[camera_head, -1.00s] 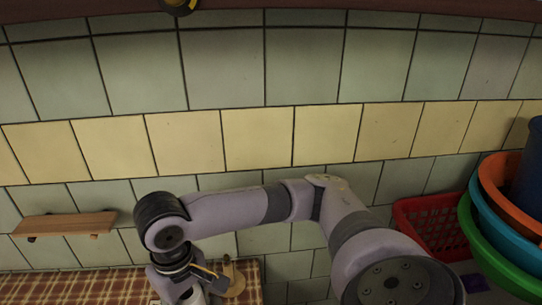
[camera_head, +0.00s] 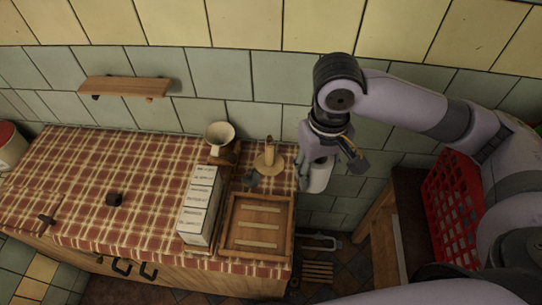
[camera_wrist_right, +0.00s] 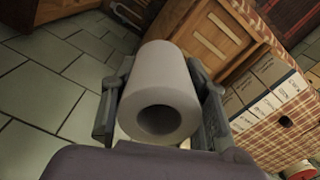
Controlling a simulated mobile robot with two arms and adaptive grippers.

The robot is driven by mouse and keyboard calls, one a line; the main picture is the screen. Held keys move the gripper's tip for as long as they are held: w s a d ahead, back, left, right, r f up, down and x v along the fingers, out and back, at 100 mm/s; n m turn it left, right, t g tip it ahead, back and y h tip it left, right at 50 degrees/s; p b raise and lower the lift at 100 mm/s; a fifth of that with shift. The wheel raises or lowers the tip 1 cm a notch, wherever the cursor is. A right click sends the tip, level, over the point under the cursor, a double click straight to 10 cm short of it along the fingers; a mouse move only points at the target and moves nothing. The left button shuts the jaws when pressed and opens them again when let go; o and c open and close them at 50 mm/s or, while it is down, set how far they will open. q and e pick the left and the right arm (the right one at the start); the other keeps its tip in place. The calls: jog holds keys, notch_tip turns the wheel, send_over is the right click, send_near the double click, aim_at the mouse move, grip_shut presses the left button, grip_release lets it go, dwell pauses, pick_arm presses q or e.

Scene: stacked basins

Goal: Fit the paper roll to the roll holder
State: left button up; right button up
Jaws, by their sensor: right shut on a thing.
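The paper roll (camera_wrist_right: 162,75) is a white cylinder with a hollow core, held between both fingers of my right gripper (camera_wrist_right: 160,100) in the right wrist view. In the head view, the roll (camera_head: 317,177) hangs below my right gripper (camera_head: 328,160), just right of the counter's right edge, partly covered by the gripper. The roll holder (camera_head: 268,160), a wooden stand with a round base and upright peg, stands on the counter's back right corner. The roll is right of the holder and apart from it. My left gripper is not in view.
A wooden tray (camera_head: 231,240) and a white box (camera_head: 198,215) stand in front of the holder. A pale cup-like vessel (camera_head: 219,131) stands left of it. A small shelf (camera_head: 125,87) is on the wall. The red basket (camera_head: 455,195) is at right. The counter's left half is mostly clear.

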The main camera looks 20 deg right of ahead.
dwell(0.7)
jog(key=o, duration=0.6)
jog(key=c, duration=0.5)
jog(key=shift+w, duration=0.15)
jog(key=shift+c, duration=0.3)
